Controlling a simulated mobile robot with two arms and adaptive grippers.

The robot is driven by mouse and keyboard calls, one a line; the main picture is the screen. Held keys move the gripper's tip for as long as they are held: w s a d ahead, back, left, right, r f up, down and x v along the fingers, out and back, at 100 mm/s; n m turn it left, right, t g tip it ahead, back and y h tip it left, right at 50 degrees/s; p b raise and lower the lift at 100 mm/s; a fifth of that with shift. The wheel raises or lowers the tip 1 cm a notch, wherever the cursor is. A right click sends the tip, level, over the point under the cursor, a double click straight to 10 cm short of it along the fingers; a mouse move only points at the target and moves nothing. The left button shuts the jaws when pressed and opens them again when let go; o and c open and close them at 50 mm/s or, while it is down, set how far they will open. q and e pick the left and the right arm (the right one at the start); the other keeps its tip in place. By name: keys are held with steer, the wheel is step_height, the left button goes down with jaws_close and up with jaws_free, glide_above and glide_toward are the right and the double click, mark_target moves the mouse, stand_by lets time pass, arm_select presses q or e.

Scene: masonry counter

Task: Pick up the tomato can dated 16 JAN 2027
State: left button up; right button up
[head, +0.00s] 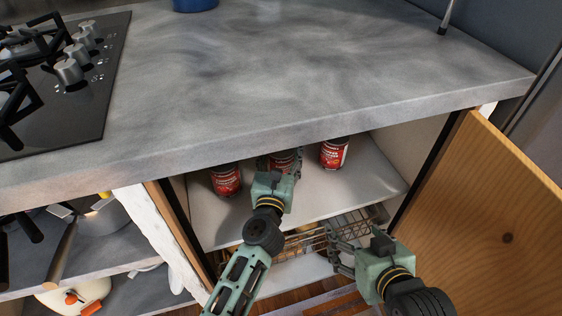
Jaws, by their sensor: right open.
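Three red tomato cans stand upright on the upper shelf of the open cabinet: a left can (226,181), a middle can (281,161) and a right can (334,154). The dates on them are too small to read. My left gripper (284,168) reaches into the cabinet right in front of the middle can and covers part of it. Its fingers are mostly hidden, so I cannot tell whether they touch or hold the can. My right gripper (338,246) is open and empty, lower and to the right, in front of the wire basket.
The grey counter (270,70) overhangs the shelf (370,185). The wooden door (500,200) stands open at right. A wire basket (305,243) sits below the shelf.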

arm_select(q)
steer(key=c, duration=0.9)
steer(key=shift+r, duration=0.1)
steer(key=shift+c, duration=0.6)
